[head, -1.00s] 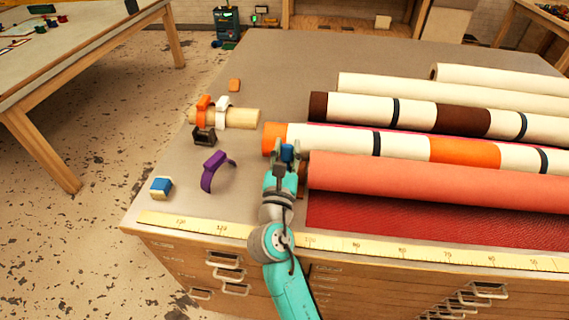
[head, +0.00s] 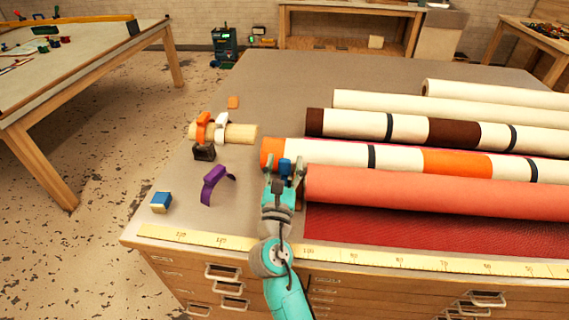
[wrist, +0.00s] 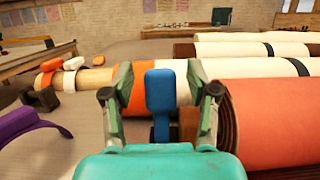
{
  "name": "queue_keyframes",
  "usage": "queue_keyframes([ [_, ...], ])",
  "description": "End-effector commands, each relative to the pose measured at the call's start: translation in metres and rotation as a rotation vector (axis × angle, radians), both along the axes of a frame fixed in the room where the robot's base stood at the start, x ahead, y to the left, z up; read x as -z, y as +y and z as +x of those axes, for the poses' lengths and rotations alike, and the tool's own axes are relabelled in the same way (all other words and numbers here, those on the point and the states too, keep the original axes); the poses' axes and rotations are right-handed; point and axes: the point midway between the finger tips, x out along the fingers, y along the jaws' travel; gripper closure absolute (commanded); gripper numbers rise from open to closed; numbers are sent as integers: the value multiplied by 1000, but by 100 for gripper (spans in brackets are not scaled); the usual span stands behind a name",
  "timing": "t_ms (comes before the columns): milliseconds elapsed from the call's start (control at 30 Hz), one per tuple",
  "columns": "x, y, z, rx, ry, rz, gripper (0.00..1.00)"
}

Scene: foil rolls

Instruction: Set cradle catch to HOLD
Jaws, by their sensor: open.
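A blue upright catch lever (head: 285,168) stands by the left end of the coral roll, in front of the orange-ended roll. In the wrist view the blue lever (wrist: 160,92) has a rounded block head on a thinner stem. My gripper (head: 284,163) is open, with one finger on each side of the lever. In the wrist view my gripper (wrist: 160,80) shows a gap between each finger and the lever. The lever's base is hidden behind my gripper body. No HOLD marking can be read.
The coral roll (head: 420,192) lies close to the right of my gripper, with the orange-ended roll (head: 272,152) behind. A purple strap (head: 214,184), a blue-topped block (head: 161,202) and a dark block (head: 204,152) stand to the left. A yellow ruler (head: 200,238) runs along the front edge.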

Motion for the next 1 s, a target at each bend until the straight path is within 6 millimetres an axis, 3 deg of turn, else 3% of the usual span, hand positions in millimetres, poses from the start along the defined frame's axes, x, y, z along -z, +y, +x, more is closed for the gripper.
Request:
queue_keyframes([
  [167,6,2,-20,-4,1,-1,42],
  [600,26,4,-98,-2,1,0,42],
  [800,29,4,-113,-1,-1,1,42],
  [1000,30,4,-115,0,0,1,42],
])
